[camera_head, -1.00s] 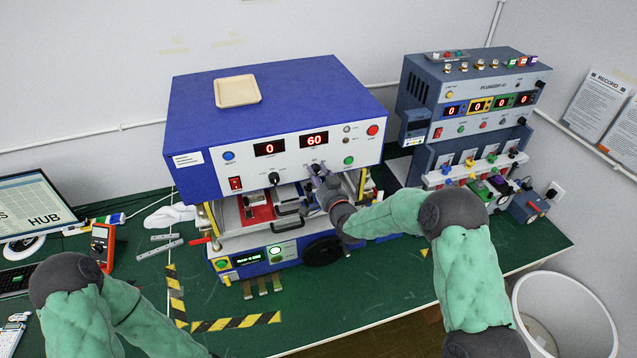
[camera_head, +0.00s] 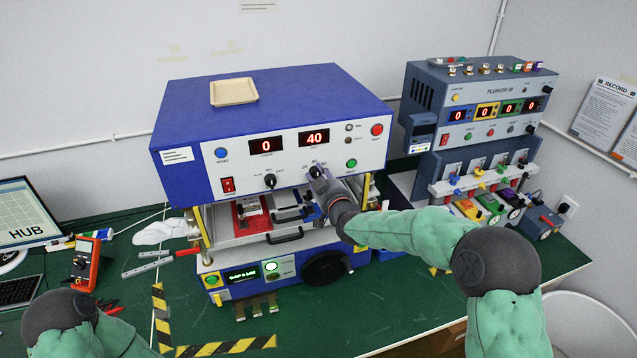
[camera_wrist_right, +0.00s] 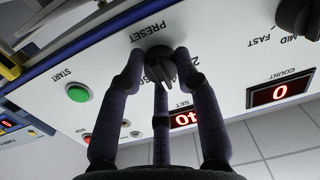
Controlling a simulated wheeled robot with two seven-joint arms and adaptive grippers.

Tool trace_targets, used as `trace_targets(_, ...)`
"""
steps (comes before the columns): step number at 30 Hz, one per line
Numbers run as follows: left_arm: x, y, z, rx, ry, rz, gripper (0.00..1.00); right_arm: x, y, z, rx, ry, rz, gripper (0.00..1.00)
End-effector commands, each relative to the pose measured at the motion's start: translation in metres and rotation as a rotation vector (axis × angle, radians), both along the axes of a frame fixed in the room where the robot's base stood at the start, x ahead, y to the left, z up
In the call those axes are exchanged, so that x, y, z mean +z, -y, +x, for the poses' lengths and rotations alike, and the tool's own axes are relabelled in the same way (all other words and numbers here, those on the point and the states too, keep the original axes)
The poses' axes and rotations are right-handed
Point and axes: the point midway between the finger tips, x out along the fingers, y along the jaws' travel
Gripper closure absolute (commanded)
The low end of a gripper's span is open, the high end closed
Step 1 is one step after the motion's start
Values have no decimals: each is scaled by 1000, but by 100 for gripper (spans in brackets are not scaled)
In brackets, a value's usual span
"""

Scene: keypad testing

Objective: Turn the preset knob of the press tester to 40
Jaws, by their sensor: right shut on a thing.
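The press tester (camera_head: 270,125) is a large blue box with a white front panel on the green table. Its right display, marked SET, reads 40 (camera_head: 315,137), and its left COUNT display reads 0 (camera_head: 266,145). The black preset knob (camera_wrist_right: 160,58) is below the SET display. My right gripper (camera_wrist_right: 160,68) has its fingers around the knob and is shut on it; in the head view the right gripper (camera_head: 318,174) reaches up to the panel and partly hides the knob. My left arm shows at the lower left, but its gripper is out of view.
A second black knob (camera_head: 269,181) sits left of the preset knob. A green START button (camera_head: 351,164) and a red button (camera_head: 376,129) are to the right. A grey-blue plunger tester (camera_head: 475,105) stands at the right. A tan tray (camera_head: 233,91) lies on top of the press tester.

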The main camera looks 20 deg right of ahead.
Motion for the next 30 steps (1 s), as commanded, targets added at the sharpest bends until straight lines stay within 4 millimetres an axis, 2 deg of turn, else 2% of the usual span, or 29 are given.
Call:
trace_targets(1,-3,0,0,0,0,0,100,-12,-3,-2,7,-21,-13,100)
trace_targets(19,-6,0,0,0,0,0,100,-13,-3,-2,7,-24,-46,100)
trace_targets(20,-6,0,0,0,0,0,100,-13,-3,-2,7,-24,-46,59)
trace_targets(21,-6,0,0,0,0,0,100,-13,-3,-2,7,-24,-46,48)
trace_targets(22,-6,0,0,0,0,0,100,-13,-3,-2,6,-23,-46,44)
trace_targets(30,-6,0,0,0,0,0,100,-6,-1,-1,3,-12,-46,44)
